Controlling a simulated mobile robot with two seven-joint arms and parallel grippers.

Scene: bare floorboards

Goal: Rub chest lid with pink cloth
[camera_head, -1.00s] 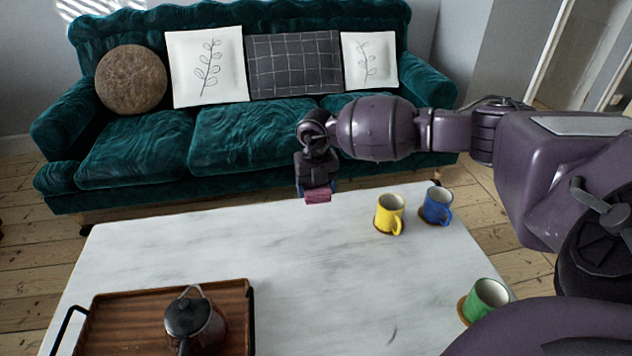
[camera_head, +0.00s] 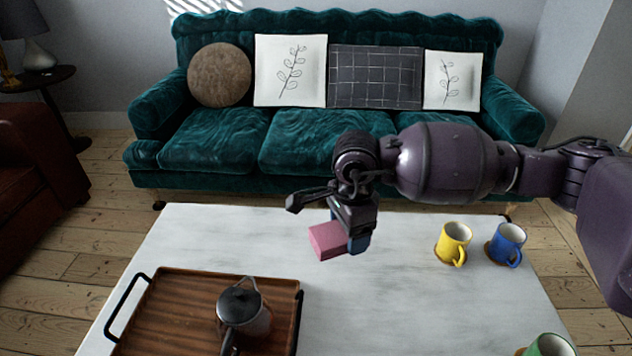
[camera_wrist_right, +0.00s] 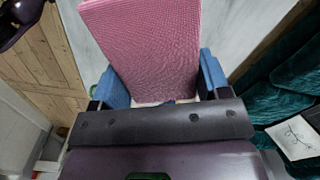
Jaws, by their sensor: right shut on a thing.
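The pink cloth (camera_head: 328,240) is a folded block in the jaws of my right gripper (camera_head: 350,238). In the right wrist view the cloth (camera_wrist_right: 147,50) sits between the two blue fingertips of the right gripper (camera_wrist_right: 163,82), which is shut on it. The gripper and cloth appear over the far half of the white marble-topped table (camera_head: 400,290); I cannot tell whether the cloth touches the top. No separate chest lid can be made out. My left gripper is not in view.
A wooden tray (camera_head: 165,315) with a dark-lidded teapot (camera_head: 243,308) is at the front left. A yellow mug (camera_head: 453,240), a blue mug (camera_head: 507,243) and a green mug (camera_head: 550,346) stand on the right. A green sofa (camera_head: 230,140) is behind. The table's middle is clear.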

